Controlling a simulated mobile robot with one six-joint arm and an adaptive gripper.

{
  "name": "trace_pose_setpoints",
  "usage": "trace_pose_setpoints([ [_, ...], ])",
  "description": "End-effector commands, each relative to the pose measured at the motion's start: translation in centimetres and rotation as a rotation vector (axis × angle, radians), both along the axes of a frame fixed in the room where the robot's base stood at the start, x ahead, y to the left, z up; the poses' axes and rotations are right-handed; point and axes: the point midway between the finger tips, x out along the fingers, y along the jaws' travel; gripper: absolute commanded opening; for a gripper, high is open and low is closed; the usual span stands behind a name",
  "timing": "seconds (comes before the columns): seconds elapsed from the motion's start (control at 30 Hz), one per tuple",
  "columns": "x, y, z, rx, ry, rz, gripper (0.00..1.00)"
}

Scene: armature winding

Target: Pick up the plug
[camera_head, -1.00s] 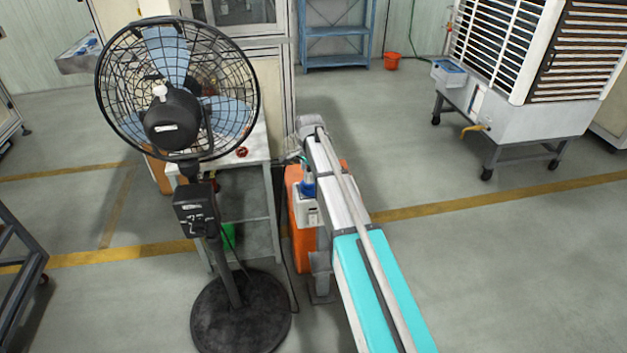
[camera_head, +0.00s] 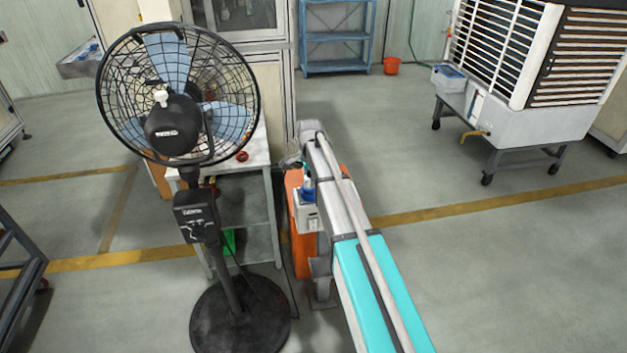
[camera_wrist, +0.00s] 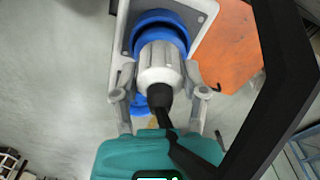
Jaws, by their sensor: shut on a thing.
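The plug (camera_wrist: 160,66) is a pale grey cylinder with a black end and a black cable, seen in the middle of the wrist view. Its far end meets a blue round collar (camera_wrist: 160,19) on a light grey box (camera_wrist: 205,12); I cannot tell how deep it sits. My gripper (camera_wrist: 159,78) has one grey finger on each side of the plug and is shut on it. In the head view, the grey box (camera_head: 310,217) with its blue part (camera_head: 307,193) stands left of my arm. My gripper and the plug cannot be made out clearly there.
An orange body (camera_head: 302,253) stands by the box. A black pedestal fan (camera_head: 175,130) is close on the left, before a pale table (camera_head: 262,150). An air cooler (camera_head: 535,115) stands at the right. The floor (camera_head: 500,260) between is clear. A dark bar (camera_wrist: 285,65) crosses the wrist view's right side.

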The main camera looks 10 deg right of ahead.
Motion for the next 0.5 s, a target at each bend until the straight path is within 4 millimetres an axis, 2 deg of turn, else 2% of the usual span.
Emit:
trace_pose_setpoints([
  [0.27, 0.0, 0.0, 1.3, 0.0, 0.0, 0.0, 0.05],
  [0.5, 0.0, 0.0, 3.4, 0.0, 0.0, 0.0, 0.05],
])
